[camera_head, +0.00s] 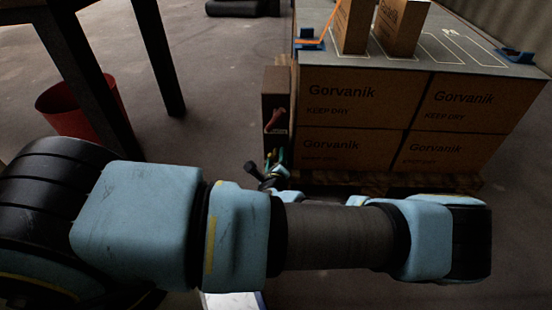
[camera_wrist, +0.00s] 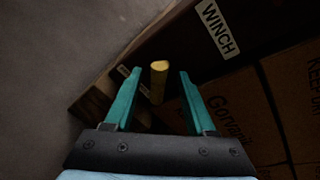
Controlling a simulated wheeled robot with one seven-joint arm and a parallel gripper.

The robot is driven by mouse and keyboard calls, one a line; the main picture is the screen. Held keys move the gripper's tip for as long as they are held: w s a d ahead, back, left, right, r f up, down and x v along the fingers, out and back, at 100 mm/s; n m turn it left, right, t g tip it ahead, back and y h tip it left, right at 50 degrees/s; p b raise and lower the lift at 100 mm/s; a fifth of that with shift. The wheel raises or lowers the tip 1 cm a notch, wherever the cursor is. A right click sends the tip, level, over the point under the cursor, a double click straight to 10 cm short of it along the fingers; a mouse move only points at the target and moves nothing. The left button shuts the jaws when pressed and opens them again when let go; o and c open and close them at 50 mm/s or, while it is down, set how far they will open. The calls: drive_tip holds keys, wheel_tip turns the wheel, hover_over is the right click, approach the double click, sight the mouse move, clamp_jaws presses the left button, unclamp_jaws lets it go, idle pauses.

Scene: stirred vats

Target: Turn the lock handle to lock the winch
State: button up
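A short yellow handle (camera_wrist: 158,82) sticks out from a dark brown panel (camera_wrist: 245,45) that bears a white WINCH label (camera_wrist: 217,28). In the wrist view my gripper (camera_wrist: 160,72) is open, with one teal finger on each side of the yellow handle and a gap on both sides. I cannot tell how deep the handle sits between the fingers. In the head view the brown winch panel (camera_head: 276,90) stands at the left end of the box stack and carries a red handle (camera_head: 275,121). My gripper (camera_head: 276,158) is just below it, partly hidden by my arm.
Stacked Gorvanik cartons (camera_head: 365,98) stand on a wooden pallet (camera_head: 385,182) right of the panel. A grey top sheet (camera_head: 455,50) carries more cartons and blue brackets. A red bin (camera_head: 72,112) and dark table legs stand at left. Floor between is clear.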

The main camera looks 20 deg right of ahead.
drive_tip(key=p+v, duration=0.2)
drive_tip(key=v, duration=0.9)
drive_tip(key=shift+p, duration=0.35)
drive_tip(key=shift+w+f, duration=0.1)
